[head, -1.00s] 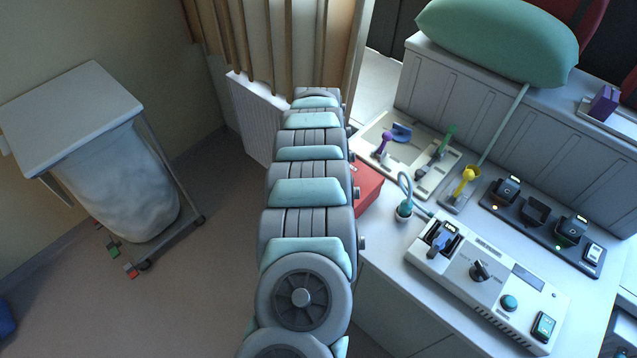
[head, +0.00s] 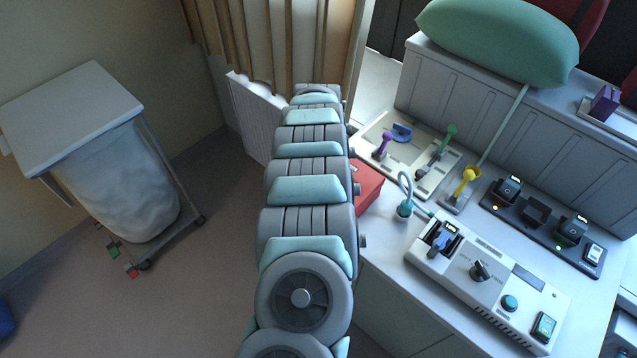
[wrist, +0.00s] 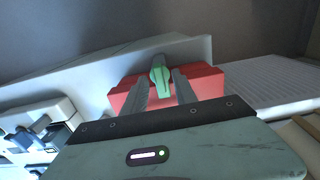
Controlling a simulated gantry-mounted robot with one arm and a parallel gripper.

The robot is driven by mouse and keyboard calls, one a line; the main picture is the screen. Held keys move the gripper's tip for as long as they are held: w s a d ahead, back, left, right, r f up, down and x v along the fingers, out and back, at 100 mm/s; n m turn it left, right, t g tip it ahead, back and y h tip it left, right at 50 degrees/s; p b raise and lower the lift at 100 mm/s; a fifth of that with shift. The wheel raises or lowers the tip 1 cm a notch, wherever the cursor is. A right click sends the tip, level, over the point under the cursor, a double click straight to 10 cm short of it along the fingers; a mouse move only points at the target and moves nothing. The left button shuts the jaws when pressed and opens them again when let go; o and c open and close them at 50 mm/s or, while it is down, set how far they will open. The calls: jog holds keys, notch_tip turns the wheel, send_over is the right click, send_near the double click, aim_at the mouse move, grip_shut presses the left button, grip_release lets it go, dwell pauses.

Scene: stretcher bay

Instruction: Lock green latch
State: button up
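In the wrist view a green latch (wrist: 160,74) stands on the side of a red box (wrist: 204,80). My gripper (wrist: 161,76) is open, with one finger on each side of the latch. Gaps show between the fingers and the latch, and I cannot tell how far the tips are from the box. In the head view part of the red box (head: 369,187) shows beside my arm at the counter's left edge. My arm hides the latch and my gripper there.
A tray (head: 433,182) with purple, blue and green handles lies on the white counter. A control unit with a knob (head: 481,270) and a charger dock (head: 536,232) are nearby. A white-lidded bin (head: 70,108) stands at left. A ribbed white panel (wrist: 272,82) is right of the box.

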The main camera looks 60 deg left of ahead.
notch_tip(320, 180, up, 10)
dwell(0.4)
dwell(0.5)
